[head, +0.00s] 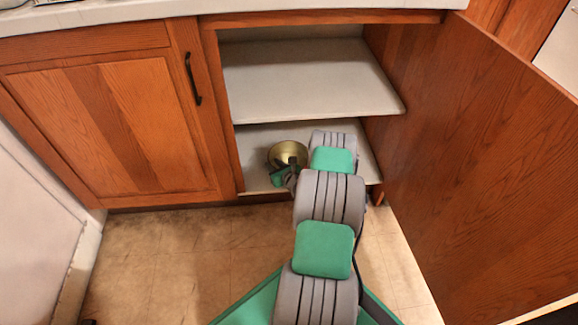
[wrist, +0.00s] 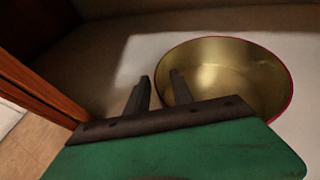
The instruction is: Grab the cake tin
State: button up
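The cake tin (head: 288,150) is a round, gold-coloured open tin standing upright on the bottom shelf of the open cabinet. In the wrist view the tin (wrist: 235,75) shows its empty inside and a thin red rim. My gripper (wrist: 160,78) is open, with a gap between its two dark fingers. The right finger overlaps the tin's inside and the left finger is outside its left edge, so the near-left wall appears between them. I cannot tell whether either finger touches the tin. In the head view my arm partly hides the gripper and the tin's lower side.
The bottom shelf (head: 252,150) is otherwise bare where visible. An upper shelf (head: 300,80) lies above it. The open cabinet door (head: 470,150) stands on the right, and a closed door (head: 115,125) is on the left. The cabinet's wooden edge (wrist: 40,95) is close on the wrist view's left.

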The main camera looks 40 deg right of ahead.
jog(key=shift+c, duration=0.2)
grip_shut()
dwell(1.1)
